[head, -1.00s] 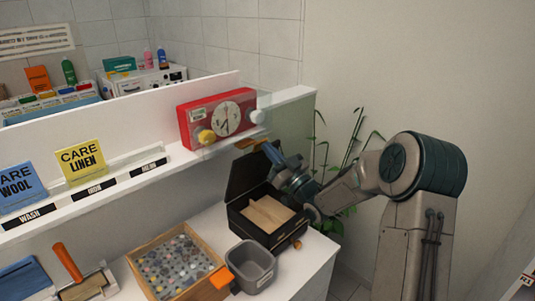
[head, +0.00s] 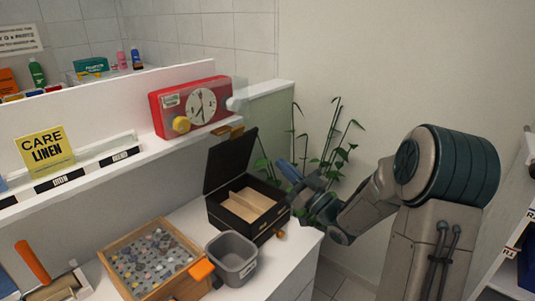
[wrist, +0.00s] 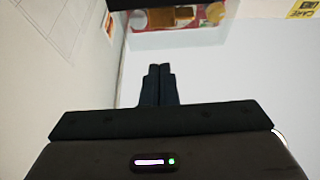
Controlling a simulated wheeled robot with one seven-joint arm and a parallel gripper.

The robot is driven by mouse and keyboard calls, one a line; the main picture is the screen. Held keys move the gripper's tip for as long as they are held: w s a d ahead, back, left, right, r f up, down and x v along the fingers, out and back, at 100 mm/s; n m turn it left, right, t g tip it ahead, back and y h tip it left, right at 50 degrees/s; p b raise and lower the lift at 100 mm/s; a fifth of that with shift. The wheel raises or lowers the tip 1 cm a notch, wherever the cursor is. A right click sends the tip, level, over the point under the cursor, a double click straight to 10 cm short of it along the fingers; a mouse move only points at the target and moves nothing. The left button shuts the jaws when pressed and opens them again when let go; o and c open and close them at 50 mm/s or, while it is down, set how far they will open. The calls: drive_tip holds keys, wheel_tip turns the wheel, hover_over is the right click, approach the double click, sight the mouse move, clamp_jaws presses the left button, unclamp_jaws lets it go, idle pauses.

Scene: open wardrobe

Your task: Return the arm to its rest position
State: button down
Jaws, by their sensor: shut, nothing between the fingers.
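My gripper (head: 289,170) is at the right of the black box in the head view, raised a little above the counter and apart from the lid. In the wrist view my gripper (wrist: 158,72) shows its two dark fingers together, with nothing between them. The black box (head: 262,232) stands on the counter with its lid open, and its light wooden compartments look empty. My arm reaches in from the right side of the head view.
A grey bin (head: 232,258) and a wooden tray of buttons (head: 110,262) stand left of the box. A red timer (head: 158,118) sits on the shelf above. A green plant (head: 335,150) stands behind my gripper. The wall at the right is bare.

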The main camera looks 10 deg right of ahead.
drive_tip(key=s+d+f+m+g+h, duration=0.25)
drive_tip(key=s+g+h, duration=0.2)
drive_tip(key=h, duration=0.35)
drive_tip(key=s+d+f+m+g+h, duration=0.1)
drive_tip(key=s+f+m+g+h, duration=0.3)
drive_tip(key=h, duration=0.4)
drive_tip(key=s+a+m+g, duration=0.1)
drive_tip(key=s+g, duration=0.2)
drive_tip(key=s, duration=0.6)
drive_tip(key=s+a+f+m+g, duration=0.1)
drive_tip(key=s+a+g, duration=0.1)
drive_tip(key=s, duration=0.8)
drive_tip(key=shift+s+f+g+y, duration=0.3)
drive_tip(key=shift+g+y, duration=0.1)
drive_tip(key=shift+g, duration=0.25)
